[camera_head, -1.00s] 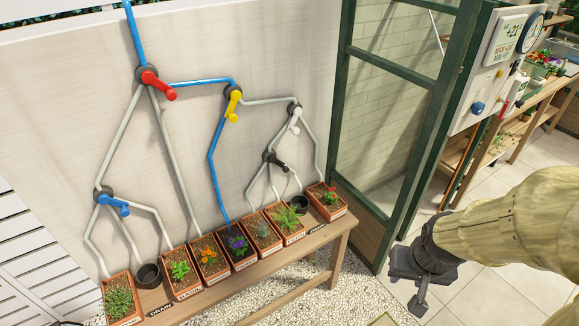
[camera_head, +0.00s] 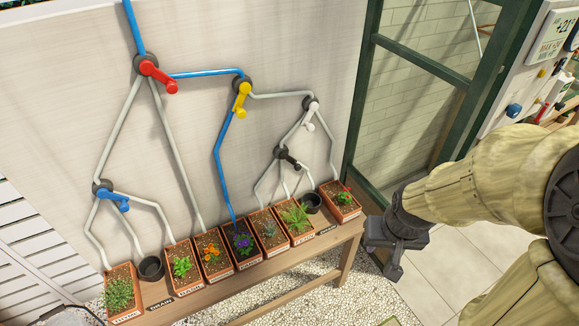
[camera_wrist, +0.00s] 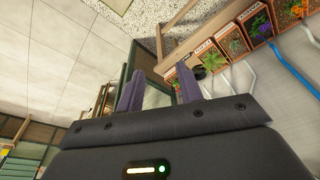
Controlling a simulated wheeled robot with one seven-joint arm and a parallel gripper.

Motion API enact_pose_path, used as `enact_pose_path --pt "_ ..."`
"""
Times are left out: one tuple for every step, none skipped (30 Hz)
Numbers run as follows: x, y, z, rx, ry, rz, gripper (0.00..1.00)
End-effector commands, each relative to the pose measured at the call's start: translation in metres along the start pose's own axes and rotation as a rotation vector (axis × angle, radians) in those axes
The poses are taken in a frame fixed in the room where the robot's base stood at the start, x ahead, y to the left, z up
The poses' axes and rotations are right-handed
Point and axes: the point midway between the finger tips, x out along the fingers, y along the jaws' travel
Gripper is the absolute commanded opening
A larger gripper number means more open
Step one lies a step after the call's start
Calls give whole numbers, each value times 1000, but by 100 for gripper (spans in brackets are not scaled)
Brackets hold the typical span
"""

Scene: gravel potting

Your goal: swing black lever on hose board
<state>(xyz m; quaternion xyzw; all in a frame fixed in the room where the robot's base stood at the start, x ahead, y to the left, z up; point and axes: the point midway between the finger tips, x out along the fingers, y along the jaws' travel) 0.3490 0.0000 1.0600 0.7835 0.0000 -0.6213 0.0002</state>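The black lever (camera_head: 293,159) sits on a dark round valve on the hose board (camera_head: 300,40), below the white lever (camera_head: 309,122) and right of the yellow lever (camera_head: 242,97). Its handle points right and slightly down. My gripper (camera_head: 392,262) is at the right in the head view, low beside the bench end, well apart from the lever. In the wrist view, the two fingers of my gripper (camera_wrist: 160,92) stand apart with nothing between them. The lever is not visible in the wrist view.
A red lever (camera_head: 157,76) and a blue lever (camera_head: 113,199) are farther left. A green frame post (camera_head: 362,95) stands right of the board.

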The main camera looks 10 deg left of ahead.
Motion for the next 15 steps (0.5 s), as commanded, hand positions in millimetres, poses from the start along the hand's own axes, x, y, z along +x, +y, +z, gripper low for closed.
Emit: enact_pose_path --pt "0 0 0 0 0 0 36" --pt "0 0 0 0 0 0 36" --pt "0 0 0 0 0 0 36" --pt "0 0 0 0 0 0 36" --pt "0 0 0 0 0 0 36" --pt "0 0 0 0 0 0 36" --pt "0 0 0 0 0 0 36" --pt "0 0 0 0 0 0 36" --pt "0 0 0 0 0 0 42" --pt "0 0 0 0 1 0 44" --pt "1 0 -1 -1 3 1 44" --pt "3 0 -3 -4 10 2 44" --pt "6 1 -5 -8 17 3 44" --pt "9 1 -8 -13 27 4 44" --pt "14 1 -14 -25 45 6 44"
